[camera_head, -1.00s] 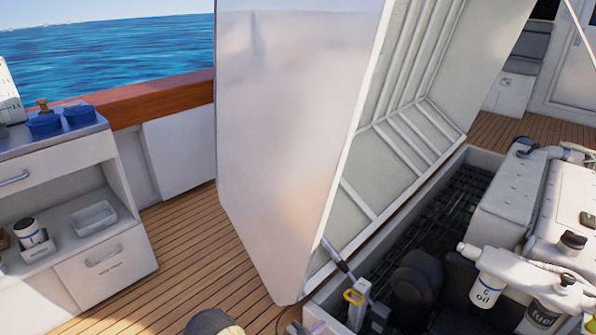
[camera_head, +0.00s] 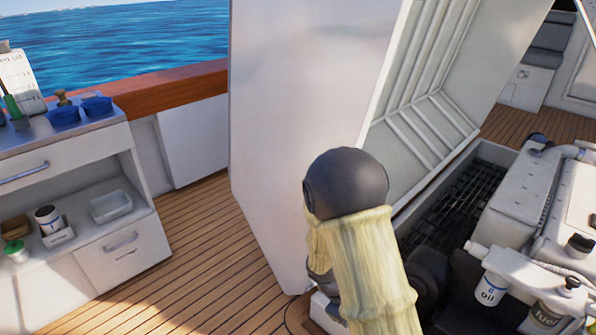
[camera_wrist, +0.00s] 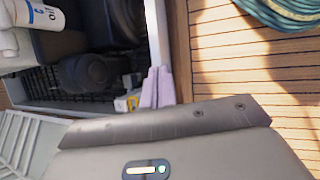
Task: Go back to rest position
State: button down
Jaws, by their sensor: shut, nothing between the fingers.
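My gripper (camera_wrist: 158,74) shows in the wrist view with its two pale fingers together and nothing between them. It appears over the edge of the engine bay, with a small yellow-marked part (camera_wrist: 127,103) to the left of the fingers. In the head view my arm, with its cream sleeve and black joint, rises in the lower middle. The gripper itself cannot be made out there. The large white hatch lid (camera_head: 285,110) stands raised behind my arm.
The open engine bay (camera_head: 465,205) lies right of the lid, with an oil filter (camera_head: 488,290) and a fuel filter (camera_head: 545,318). A cabinet (camera_head: 120,250) stands left, with blue bowls (camera_head: 64,116) on top. Wooden deck (camera_head: 205,235) between is clear. A coiled hose (camera_wrist: 285,15) lies on the deck.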

jog(key=s+r+m+t+y+p, duration=0.1)
jog(key=s+r+m+t+y, duration=0.15)
jog(key=r+m, duration=0.4)
jog(key=s+r+m+t+y+p, duration=0.1)
jog(key=s+r+m+y+p, duration=0.2)
jog(key=r, duration=0.7)
jog(key=w+p+v, duration=0.3)
jog(key=p+v, duration=1.5)
jog(key=w+d+r+p+v, duration=0.1)
jog(key=w+p+v, duration=0.3)
jog(key=p+v, duration=1.4)
jog(key=shift+v, duration=0.8)
jog(key=shift+s+a, duration=0.1)
